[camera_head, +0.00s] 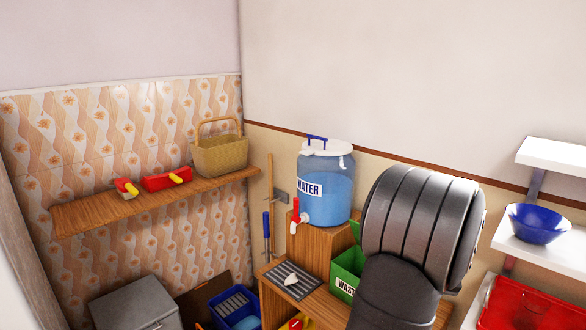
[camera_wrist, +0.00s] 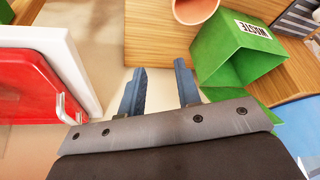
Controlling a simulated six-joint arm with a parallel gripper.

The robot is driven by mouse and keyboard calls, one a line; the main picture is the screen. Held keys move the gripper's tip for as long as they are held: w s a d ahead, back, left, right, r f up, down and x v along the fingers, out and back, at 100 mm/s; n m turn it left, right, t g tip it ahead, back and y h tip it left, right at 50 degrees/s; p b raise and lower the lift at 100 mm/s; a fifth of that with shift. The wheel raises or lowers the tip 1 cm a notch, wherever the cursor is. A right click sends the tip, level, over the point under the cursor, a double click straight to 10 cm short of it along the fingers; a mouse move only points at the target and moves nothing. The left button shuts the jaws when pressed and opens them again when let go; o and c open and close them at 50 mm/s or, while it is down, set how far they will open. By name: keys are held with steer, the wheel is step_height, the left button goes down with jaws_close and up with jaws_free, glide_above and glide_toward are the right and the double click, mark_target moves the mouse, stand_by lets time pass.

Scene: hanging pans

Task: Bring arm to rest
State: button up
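My gripper (camera_wrist: 160,80) shows in the wrist view with its two blue-grey fingers apart. Nothing is between the fingers, and a pale surface lies beyond them. In the head view my dark grey arm stands at the right of centre, and its bulk hides the gripper there. The green waste bin (camera_wrist: 237,48) is to the right of the fingers in the wrist view. It also shows in the head view (camera_head: 347,267), partly behind my arm.
A wooden stand (camera_head: 322,244) holds a blue water jug (camera_head: 328,190). White shelves (camera_head: 553,153) with a blue bowl (camera_head: 538,222) and a red tray (camera_head: 530,303) are at the right. A red panel with a handle (camera_wrist: 66,107) lies left of the fingers. A terracotta pot (camera_wrist: 195,9) is above.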

steer(key=w+r, duration=0.5)
steer(key=w, duration=0.5)
steer(key=shift+w+d+r+n, duration=0.15)
steer(key=shift+d+r+n, duration=0.05)
steer(key=shift+d+n, duration=0.1)
